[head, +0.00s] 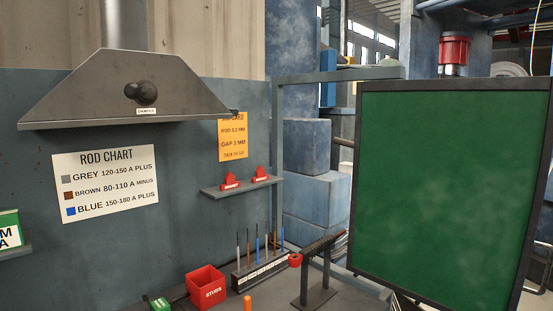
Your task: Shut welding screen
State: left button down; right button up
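The welding screen (440,190) is a large green panel in a dark frame at the right of the head view. It stands at the right end of the bench, turned at an angle to the back wall. A grey post and overhead bar (335,75) stand behind and to the left of it. The screen's lower right corner reaches near the picture's bottom edge. Neither of my grippers shows in this view.
The bench (345,299) holds a red bin (206,287), a rack of rods (262,268) and a dark stand (316,275). A grey hood (125,90) hangs on the back wall above a rod chart (106,186). A small shelf (241,187) carries two red items.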

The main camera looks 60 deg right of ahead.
aim_at(450, 175)
jog(key=k+j+z, duration=0.15)
jog(key=k, duration=0.2)
jog(key=k+j+z, duration=0.15)
jog(key=k, duration=0.15)
jog(key=z, duration=2.8)
